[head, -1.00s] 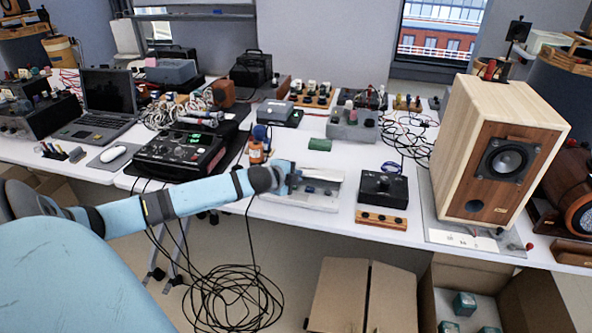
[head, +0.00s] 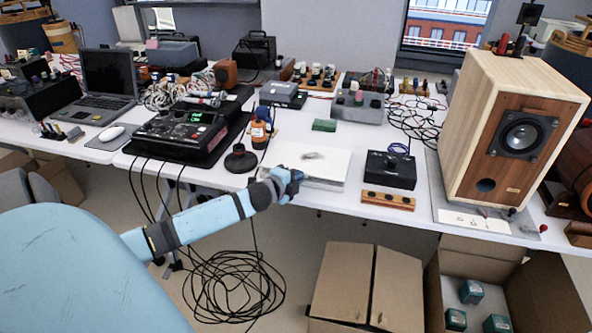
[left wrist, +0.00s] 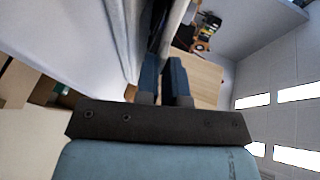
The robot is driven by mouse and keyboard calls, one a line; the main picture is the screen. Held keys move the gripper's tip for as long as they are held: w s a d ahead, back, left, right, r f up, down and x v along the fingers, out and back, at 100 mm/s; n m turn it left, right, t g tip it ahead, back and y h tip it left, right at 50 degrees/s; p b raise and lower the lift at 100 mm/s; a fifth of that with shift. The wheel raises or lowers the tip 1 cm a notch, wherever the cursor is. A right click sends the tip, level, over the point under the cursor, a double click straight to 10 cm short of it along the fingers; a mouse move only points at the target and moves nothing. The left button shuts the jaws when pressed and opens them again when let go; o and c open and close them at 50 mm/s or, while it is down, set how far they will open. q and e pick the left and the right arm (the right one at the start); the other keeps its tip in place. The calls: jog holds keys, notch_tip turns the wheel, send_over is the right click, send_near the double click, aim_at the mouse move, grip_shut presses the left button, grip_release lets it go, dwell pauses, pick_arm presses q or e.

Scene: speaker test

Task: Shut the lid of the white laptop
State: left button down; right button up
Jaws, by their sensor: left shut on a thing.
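The white laptop (head: 325,166) lies near the front edge of the white table in the head view. Its lid looks flat over the base, with a faint greyish mark on top; no keyboard shows. Whether a thin gap is left under the lid, I cannot tell. My left gripper (head: 294,181) is at the laptop's front left corner, shut on its edge. In the left wrist view, my left gripper's blue fingers (left wrist: 164,76) are close together, with a pale slab edge (left wrist: 173,28) running past their tips. My right gripper is not in view.
A black knob box (head: 390,170) and a wooden strip (head: 388,199) stand right of the laptop. An orange-and-blue bottle (head: 260,128) and a black recorder (head: 180,132) are to its left. A wooden speaker (head: 510,130) stands far right. Cardboard boxes (head: 345,283) and cables lie below.

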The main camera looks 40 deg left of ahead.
pick_arm(q)
jog(key=c, duration=1.3)
grip_release()
jog(key=shift+w+f, duration=0.1)
jog(key=p+v, duration=0.2)
jog(key=v, duration=1.2)
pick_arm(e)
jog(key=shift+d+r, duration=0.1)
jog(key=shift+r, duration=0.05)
